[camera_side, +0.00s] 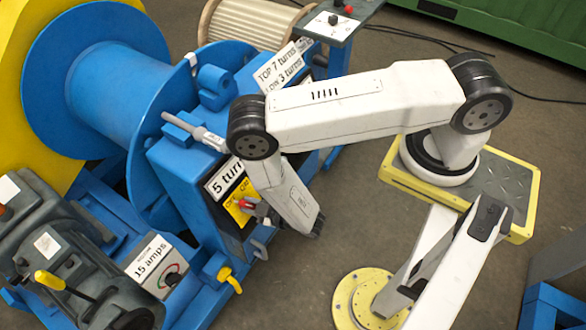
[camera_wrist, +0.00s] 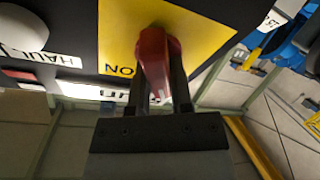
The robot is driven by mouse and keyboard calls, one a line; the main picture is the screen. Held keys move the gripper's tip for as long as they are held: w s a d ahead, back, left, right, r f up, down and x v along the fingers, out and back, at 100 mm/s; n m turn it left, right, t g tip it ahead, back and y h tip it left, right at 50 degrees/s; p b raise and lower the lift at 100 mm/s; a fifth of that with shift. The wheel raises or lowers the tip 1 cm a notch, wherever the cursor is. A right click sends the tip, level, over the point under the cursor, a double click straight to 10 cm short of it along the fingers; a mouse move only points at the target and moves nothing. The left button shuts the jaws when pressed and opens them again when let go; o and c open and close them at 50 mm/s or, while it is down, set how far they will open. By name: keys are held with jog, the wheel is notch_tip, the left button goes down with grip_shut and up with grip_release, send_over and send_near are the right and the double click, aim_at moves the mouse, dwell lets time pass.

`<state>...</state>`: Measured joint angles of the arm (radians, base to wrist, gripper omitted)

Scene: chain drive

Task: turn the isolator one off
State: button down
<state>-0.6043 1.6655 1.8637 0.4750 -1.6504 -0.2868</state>
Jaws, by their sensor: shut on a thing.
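The isolator is a red handle (camera_wrist: 152,55) on a yellow plate (camera_wrist: 204,38), set in a dark panel. In the wrist view, the letters ON show upside down beside the handle; any OFF mark is hidden or unreadable there. My gripper (camera_wrist: 160,82) has its two dark fingers on either side of the red handle, shut on it. In the side view, the yellow plate (camera_side: 238,214) is on the blue machine's front, below the "5 turns" label. My gripper (camera_side: 258,209) reaches the red handle from the right.
A label reading HAUL (camera_wrist: 40,54) and a pale round knob (camera_wrist: 22,22) lie left of the isolator in the wrist view. A motor with a "15 amps" dial (camera_side: 160,268) and a yellow lever (camera_side: 52,281) stand at lower left.

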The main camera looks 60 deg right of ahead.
jog(key=shift+s+f+n+g+y, duration=0.1)
jog(key=shift+n+g+y, duration=0.15)
jog(key=shift+n, duration=0.65)
jog(key=shift+f+n+g+y, duration=0.15)
jog(key=shift+n+y, duration=0.1)
jog(key=shift+n, duration=0.65)
jog(key=shift+r, duration=0.1)
jog(key=c, duration=0.5)
grip_release()
jog(key=shift+r, duration=0.1)
jog(key=shift+v, duration=3.85)
jog(key=shift+a, duration=0.1)
